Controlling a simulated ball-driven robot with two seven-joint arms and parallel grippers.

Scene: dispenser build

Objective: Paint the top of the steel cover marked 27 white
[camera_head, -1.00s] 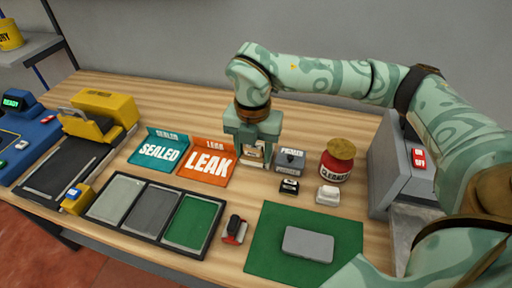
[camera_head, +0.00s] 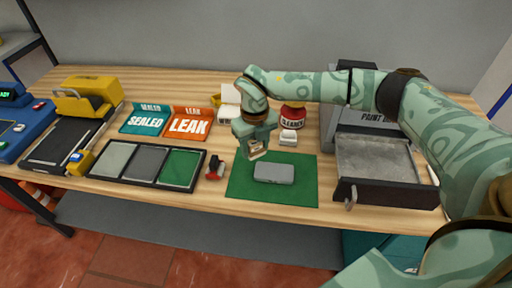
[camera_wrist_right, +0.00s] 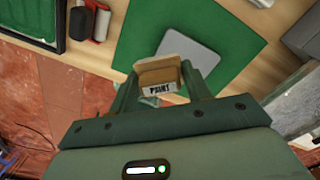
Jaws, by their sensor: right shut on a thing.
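A grey flat cover (camera_head: 273,173) lies on the green mat (camera_head: 302,190) in the head view; I cannot read a number on it. It also shows in the right wrist view (camera_wrist_right: 203,57), partly hidden behind the held piece. My right gripper (camera_head: 257,152) is shut on a small tan block marked PAINT (camera_wrist_right: 157,75). It holds the block above the mat, close to the back left edge of the cover in the head view. My left gripper is not in view.
A dark tray with several panels (camera_head: 110,176) and a small red-and-black tool (camera_head: 214,168) are left of the mat. A red cleaner jar (camera_head: 293,116) and a white block (camera_head: 289,138) stand behind it. A grey machine with an open tray (camera_head: 385,190) is on the right.

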